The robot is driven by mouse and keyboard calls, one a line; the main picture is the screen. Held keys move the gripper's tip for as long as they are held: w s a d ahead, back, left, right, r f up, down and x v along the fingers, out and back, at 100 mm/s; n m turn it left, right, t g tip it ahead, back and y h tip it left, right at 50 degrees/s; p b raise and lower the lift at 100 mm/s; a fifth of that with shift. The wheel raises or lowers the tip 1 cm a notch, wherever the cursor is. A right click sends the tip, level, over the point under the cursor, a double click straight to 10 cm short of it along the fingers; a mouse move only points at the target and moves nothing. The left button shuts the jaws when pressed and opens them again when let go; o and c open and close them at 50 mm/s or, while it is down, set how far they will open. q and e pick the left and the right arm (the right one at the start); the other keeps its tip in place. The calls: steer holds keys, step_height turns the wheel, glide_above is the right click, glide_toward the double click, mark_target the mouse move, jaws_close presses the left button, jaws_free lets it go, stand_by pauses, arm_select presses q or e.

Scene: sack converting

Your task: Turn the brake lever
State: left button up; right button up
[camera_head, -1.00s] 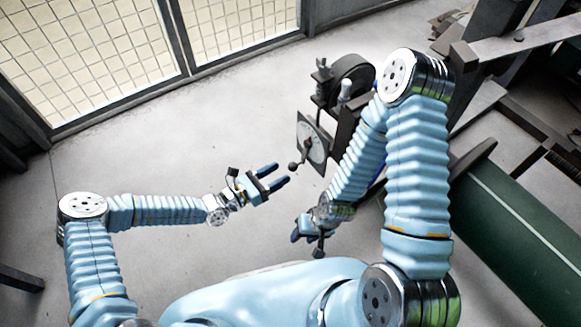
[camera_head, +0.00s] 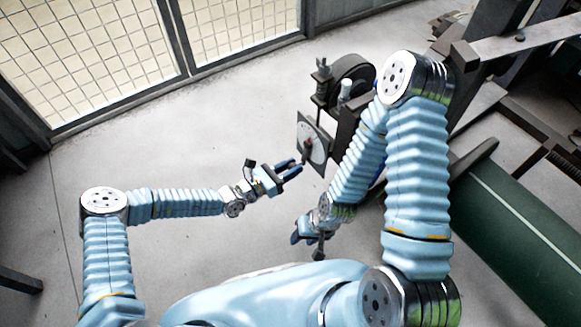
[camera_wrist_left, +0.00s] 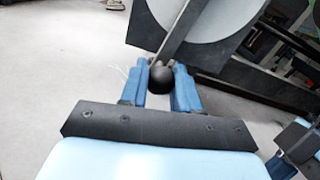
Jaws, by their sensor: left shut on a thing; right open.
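The brake lever is a thin rod with a round black knob (camera_wrist_left: 160,81) at its end, seen in the left wrist view. The rod runs up to a round pale dial on a dark square plate (camera_wrist_left: 150,22). The dial (camera_head: 314,149) also shows in the head view, on the dark machine. My left gripper (camera_head: 289,172) reaches the lever's end from the left. In the left wrist view its blue fingers (camera_wrist_left: 162,85) stand on both sides of the knob, shut on it. My right gripper (camera_head: 303,232) is open and empty, lower in the head view, apart from the lever.
A dark wheel (camera_head: 352,75) and clamps sit on the machine above the dial. A green roller (camera_head: 515,235) and steel beams (camera_head: 520,42) fill the right side. A mesh fence (camera_head: 90,55) stands at the back left. The grey floor (camera_head: 150,155) on the left is clear.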

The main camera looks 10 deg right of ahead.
arm_select(q)
steer(key=shift+r, duration=0.1)
jaws_close()
steer(key=s+n+p, duration=0.1)
steer(key=p, duration=0.1)
steer(key=s+d+n+p, duration=0.1)
steer(key=n+p, duration=0.1)
steer(key=shift+s+n, duration=0.3)
steer(key=shift+s, duration=0.1)
steer(key=o, duration=1)
jaws_free()
